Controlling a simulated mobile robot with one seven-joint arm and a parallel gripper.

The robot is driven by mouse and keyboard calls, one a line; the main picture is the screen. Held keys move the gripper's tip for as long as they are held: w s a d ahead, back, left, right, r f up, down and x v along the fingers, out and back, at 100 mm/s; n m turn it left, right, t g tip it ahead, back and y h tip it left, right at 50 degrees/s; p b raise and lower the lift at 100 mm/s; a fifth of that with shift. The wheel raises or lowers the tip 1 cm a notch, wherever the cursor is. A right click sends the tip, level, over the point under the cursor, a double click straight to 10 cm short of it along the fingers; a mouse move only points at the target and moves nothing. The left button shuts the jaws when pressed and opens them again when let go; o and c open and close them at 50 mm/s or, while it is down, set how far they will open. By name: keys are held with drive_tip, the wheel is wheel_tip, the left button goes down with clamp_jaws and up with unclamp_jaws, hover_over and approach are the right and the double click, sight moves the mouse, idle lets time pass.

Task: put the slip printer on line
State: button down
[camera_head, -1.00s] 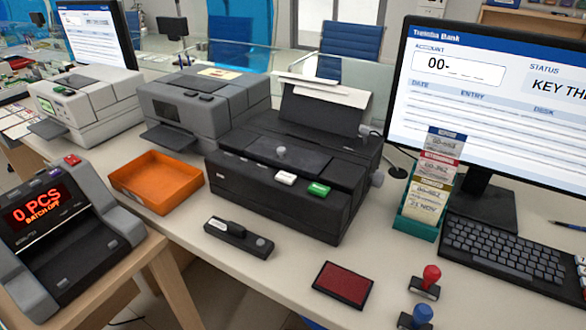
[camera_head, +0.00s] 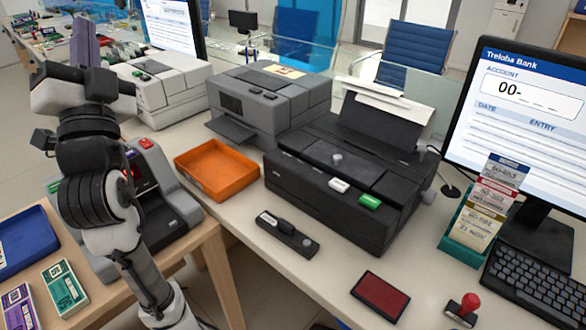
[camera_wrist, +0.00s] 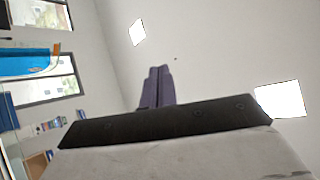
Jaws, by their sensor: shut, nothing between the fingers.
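A black printer (camera_head: 330,190) stands on the counter right of centre, with a sheet of paper (camera_head: 385,100) standing at its back. On its front edge are a white button (camera_head: 339,185) and a green button (camera_head: 369,201). A grey printer (camera_head: 270,100) and an off-white printer (camera_head: 165,90) stand behind it to the left; no label tells which is the slip printer. My gripper (camera_head: 86,32) is raised at the upper left, purple fingers up, away from all the printers. In the wrist view its fingers (camera_wrist: 156,88) are together, empty, against a pale wall.
An orange tray (camera_head: 243,187), a small black device (camera_head: 287,236) and a red pad (camera_head: 380,296) lie in front of the printers. A card rack (camera_head: 463,245), keyboard (camera_head: 540,272) and monitor (camera_head: 530,110) are at right. My arm partly hides the counting machine (camera_head: 172,215).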

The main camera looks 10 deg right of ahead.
drive_tip(key=w+d+f+m+g+h+p, duration=0.15)
drive_tip(key=w+d+m+g+h, duration=0.25)
drive_tip(key=w+d+m+h, duration=0.45)
drive_tip(key=m+g+h+p, duration=0.3)
drive_tip(key=m+g+p, duration=0.1)
drive_tip(key=m+g, duration=1.75)
hover_over(335, 185)
wheel_tip(335, 185, down, 20)
drive_tip(key=m+t, duration=0.1)
drive_tip(key=shift+f+m+t, duration=0.15)
drive_tip(key=shift+m+t, duration=0.2)
drive_tip(key=shift+m, duration=0.05)
drive_tip(key=shift+y, duration=0.25)
wheel_tip(335, 185, down, 8)
drive_tip(key=b, duration=0.4)
drive_tip(key=shift+b, duration=0.35)
drive_tip(key=shift+f+b, duration=0.35)
drive_tip(key=shift+b, duration=0.05)
drive_tip(key=shift+f, duration=0.15)
